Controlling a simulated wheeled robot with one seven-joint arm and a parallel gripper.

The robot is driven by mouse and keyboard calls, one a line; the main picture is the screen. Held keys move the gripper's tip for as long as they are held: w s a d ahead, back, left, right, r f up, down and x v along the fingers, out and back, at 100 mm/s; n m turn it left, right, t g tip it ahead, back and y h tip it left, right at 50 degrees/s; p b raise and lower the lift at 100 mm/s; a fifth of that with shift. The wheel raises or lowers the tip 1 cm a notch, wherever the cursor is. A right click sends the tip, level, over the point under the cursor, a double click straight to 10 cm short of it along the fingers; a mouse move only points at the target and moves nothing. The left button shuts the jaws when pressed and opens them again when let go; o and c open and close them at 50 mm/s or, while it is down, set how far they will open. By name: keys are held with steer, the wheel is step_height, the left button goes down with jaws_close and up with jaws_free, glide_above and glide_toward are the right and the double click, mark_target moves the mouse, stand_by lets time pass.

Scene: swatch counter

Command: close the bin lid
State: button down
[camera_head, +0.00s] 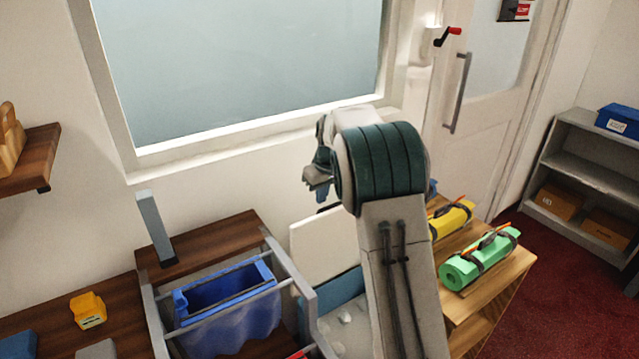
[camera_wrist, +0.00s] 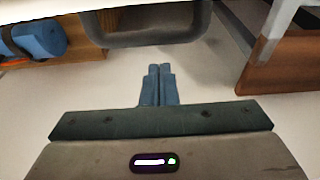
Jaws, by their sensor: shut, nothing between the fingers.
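The bin lid looks to be the cream-white panel (camera_head: 328,243), which stands raised behind the bin in the head view. The bin (camera_head: 347,288) shows a blue inner wall and pale crumpled contents low down; my arm hides its right part. My gripper (camera_head: 316,183) is above the panel's upper edge, apart from it as far as I can tell. In the wrist view its two blue fingers (camera_wrist: 158,85) are together and empty. A dark grey rounded rim (camera_wrist: 150,35) lies beyond them; I cannot tell whether it belongs to the bin.
A blue cloth hamper (camera_head: 230,300) in a grey frame stands left of the bin. A wooden bench (camera_head: 500,290) with green (camera_head: 480,260) and yellow (camera_head: 452,220) rolls is to the right. The window wall is close behind. Red floor (camera_head: 565,270) is open at the right.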

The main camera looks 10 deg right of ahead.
steer(key=shift+s+d+r, duration=0.1)
steer(key=shift+s+d, duration=0.15)
steer(key=shift+s, duration=0.3)
steer(key=shift+s+d+r, duration=0.1)
steer(key=shift+s+d, duration=0.15)
steer(key=shift+s, duration=0.25)
steer(key=shift+d+f, duration=0.1)
steer(key=shift+f, duration=0.05)
